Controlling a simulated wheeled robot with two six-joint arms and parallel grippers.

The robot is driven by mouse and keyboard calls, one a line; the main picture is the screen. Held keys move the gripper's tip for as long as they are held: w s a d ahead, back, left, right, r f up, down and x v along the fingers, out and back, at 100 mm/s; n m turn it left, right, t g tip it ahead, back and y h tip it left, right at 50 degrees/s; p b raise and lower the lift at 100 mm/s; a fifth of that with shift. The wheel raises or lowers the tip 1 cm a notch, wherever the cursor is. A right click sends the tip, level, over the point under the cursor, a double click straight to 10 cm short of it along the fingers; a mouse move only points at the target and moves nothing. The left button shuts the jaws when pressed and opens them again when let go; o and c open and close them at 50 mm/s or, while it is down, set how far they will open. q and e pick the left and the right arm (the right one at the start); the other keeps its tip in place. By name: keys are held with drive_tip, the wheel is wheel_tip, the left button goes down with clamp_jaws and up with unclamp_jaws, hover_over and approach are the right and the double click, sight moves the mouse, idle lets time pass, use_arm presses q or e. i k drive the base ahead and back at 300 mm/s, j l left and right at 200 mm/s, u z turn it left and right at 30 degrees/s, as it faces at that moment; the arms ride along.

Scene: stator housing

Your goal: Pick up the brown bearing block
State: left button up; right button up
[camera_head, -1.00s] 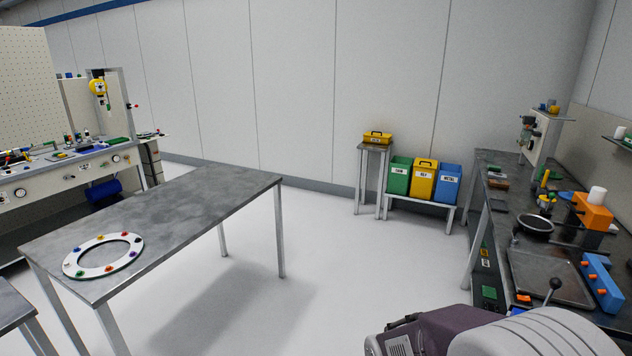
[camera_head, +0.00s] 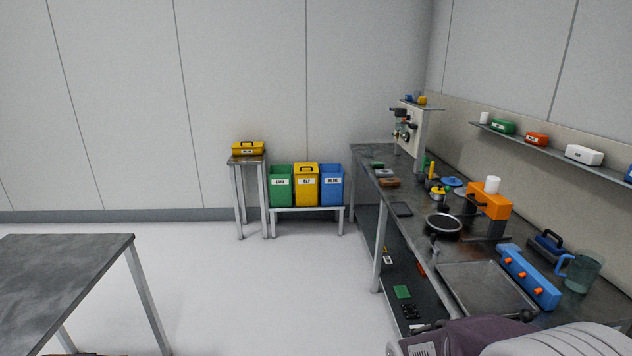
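A small brown block (camera_head: 388,182), which looks like the bearing block, lies on the dark workbench (camera_head: 372,152) at the right, near its far left edge. It is small and far off, so its details are hard to make out. Neither of my grippers shows in the head view. Part of my own body, purple and light grey, shows at the bottom right, with no fingers in sight.
The bench also carries a black pan (camera_head: 444,225), a metal tray (camera_head: 487,288), an orange device (camera_head: 489,203) and a blue bar (camera_head: 527,277). Green, yellow and blue bins (camera_head: 332,186) stand by the wall. A grey table (camera_head: 60,275) is at left. The floor between is clear.

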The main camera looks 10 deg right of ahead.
sight(391, 180)
drive_tip(key=i+z, duration=0.1)
drive_tip(key=i, duration=1.2)
drive_tip(key=i+z, duration=0.1)
drive_tip(key=i, duration=1.2)
drive_tip(key=i+j+z, duration=0.1)
drive_tip(key=i+z, duration=0.4)
drive_tip(key=i+j+z, duration=0.3)
drive_tip(key=z, duration=0.15)
drive_tip(key=i+j+z, duration=0.7)
drive_tip(key=j+z, duration=0.3)
drive_tip(key=i+j+z, duration=0.15)
drive_tip(key=j+z, duration=0.3)
drive_tip(key=j, duration=0.15)
drive_tip(key=i+j+z, duration=0.1)
drive_tip(key=j+z, duration=0.25)
drive_tip(key=j, duration=0.2)
drive_tip(key=j+z, duration=0.4)
drive_tip(key=j, duration=0.15)
drive_tip(key=j+z, duration=0.35)
drive_tip(key=j, duration=0.25)
